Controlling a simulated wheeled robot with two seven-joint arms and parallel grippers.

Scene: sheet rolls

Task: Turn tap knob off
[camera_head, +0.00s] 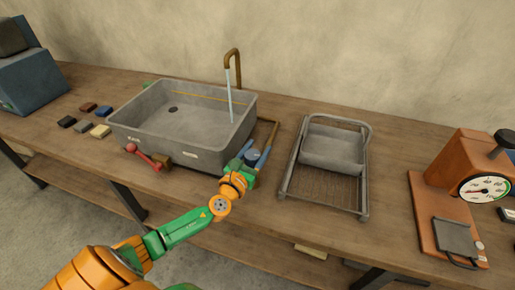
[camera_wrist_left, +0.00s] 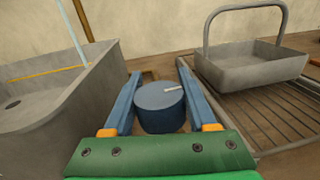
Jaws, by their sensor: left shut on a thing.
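The round blue tap knob (camera_wrist_left: 160,108) stands beside the right wall of the grey sink (camera_head: 190,140), with a small pale mark on its top. In the head view the knob (camera_head: 253,157) is partly hidden by the gripper. My left gripper (camera_wrist_left: 158,72) has one blue finger on each side of the knob and is shut on it. The brown tap (camera_head: 233,66) rises behind the sink, and a pale blue stream of water (camera_head: 229,103) falls from its spout into the basin. My right gripper is in neither view.
A wire rack (camera_head: 325,192) holding a grey basket (camera_head: 333,146) stands close to the right of the gripper. Small blocks (camera_head: 100,131) lie at left. An orange gauge device (camera_head: 465,170) stands at far right.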

